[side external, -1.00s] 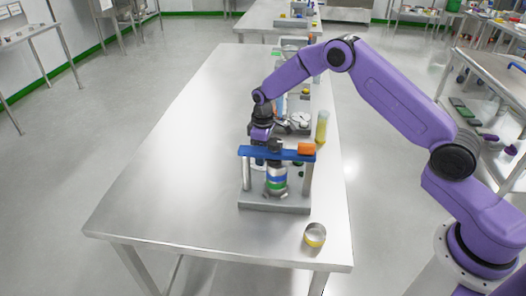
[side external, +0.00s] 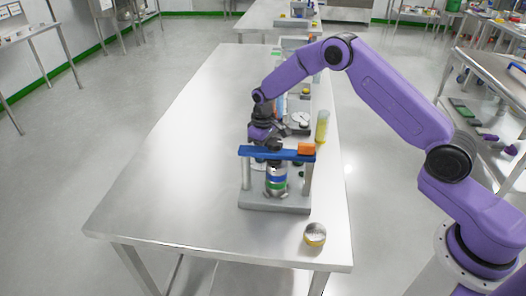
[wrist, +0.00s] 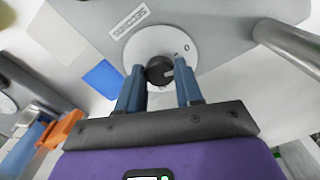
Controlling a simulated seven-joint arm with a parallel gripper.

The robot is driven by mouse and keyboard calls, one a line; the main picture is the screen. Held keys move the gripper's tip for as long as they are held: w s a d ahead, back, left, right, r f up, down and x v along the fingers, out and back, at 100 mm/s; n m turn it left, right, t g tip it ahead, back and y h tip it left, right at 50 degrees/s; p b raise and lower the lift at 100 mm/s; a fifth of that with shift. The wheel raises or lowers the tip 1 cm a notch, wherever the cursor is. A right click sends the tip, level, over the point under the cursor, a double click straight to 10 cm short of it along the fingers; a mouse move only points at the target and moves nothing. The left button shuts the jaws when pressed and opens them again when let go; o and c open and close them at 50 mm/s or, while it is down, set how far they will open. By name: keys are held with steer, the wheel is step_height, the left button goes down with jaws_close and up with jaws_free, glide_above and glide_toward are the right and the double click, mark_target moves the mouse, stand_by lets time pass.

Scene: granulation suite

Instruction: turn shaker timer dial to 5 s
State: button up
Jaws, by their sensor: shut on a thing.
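The shaker dial is a dark round knob (wrist: 159,70) with a pale mark at its right side, on a white round plate (wrist: 186,48) with small marks. In the wrist view my gripper (wrist: 159,84) has one blue finger on each side of the knob and is shut on it. The marks are too small to read.
A metal post (wrist: 289,43) stands right of the dial in the wrist view. An orange block (side external: 307,148) sits on the bar's right end. A yellow-filled cylinder (side external: 322,127) and a small round tin (side external: 314,235) stand nearby. The table's left part is clear.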

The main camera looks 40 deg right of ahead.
steer(key=m, duration=0.4)
steer(key=shift+m, duration=0.3)
steer(key=shift+a+m, duration=0.1)
steer(key=shift+m, duration=1.9)
steer(key=o, duration=1)
steer(key=shift+o, duration=0.2)
step_height(320, 180, up, 18)
steer(key=shift+f, duration=0.25)
